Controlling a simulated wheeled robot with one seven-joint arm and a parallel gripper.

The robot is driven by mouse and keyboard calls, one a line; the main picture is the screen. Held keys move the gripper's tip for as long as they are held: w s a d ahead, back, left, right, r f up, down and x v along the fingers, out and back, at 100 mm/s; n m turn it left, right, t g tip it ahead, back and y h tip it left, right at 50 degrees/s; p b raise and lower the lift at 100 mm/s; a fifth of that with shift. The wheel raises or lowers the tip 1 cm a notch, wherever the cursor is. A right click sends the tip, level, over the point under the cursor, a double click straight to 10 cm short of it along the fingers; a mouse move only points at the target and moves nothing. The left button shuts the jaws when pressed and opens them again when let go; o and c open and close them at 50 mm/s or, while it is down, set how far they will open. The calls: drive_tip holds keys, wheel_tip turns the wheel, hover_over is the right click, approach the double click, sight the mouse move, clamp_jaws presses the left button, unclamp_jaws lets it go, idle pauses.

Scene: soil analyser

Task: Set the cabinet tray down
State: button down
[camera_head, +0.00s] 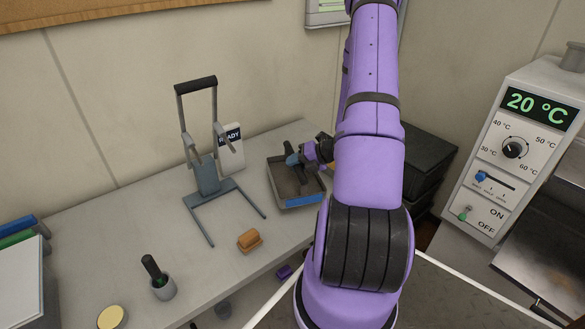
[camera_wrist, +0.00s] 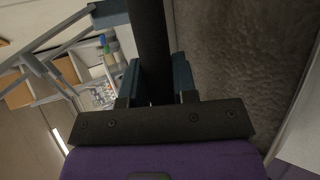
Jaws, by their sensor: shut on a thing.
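The cabinet tray (camera_head: 284,184) is a shallow dark tray with a brown, rough inside and a blue label on its front wall. It is at the right end of the grey table in the head view, level or nearly so; I cannot tell whether its underside touches the tabletop. My gripper (camera_head: 294,160) is over the tray, shut on its dark handle. In the wrist view the black handle bar (camera_wrist: 152,45) runs between the two blue-grey fingers, and the tray's brown inside (camera_wrist: 245,60) fills the right. My arm hides part of the tray's right side.
A grey press frame (camera_head: 207,175) with a black handle stands left of the tray, near a READY sign (camera_head: 230,140). Black boxes (camera_head: 428,155) and a 20 °C oven (camera_head: 515,150) are at right.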

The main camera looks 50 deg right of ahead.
sight(294, 178)
drive_tip(key=shift+w+d+f, duration=0.45)
drive_tip(key=shift+w, duration=0.25)
drive_tip(key=shift+s+a+f, duration=0.1)
drive_tip(key=shift+s+f, duration=0.05)
drive_tip(key=shift+f, duration=1.2)
drive_tip(key=c, duration=0.9)
unclamp_jaws()
drive_tip(key=shift+f, duration=0.15)
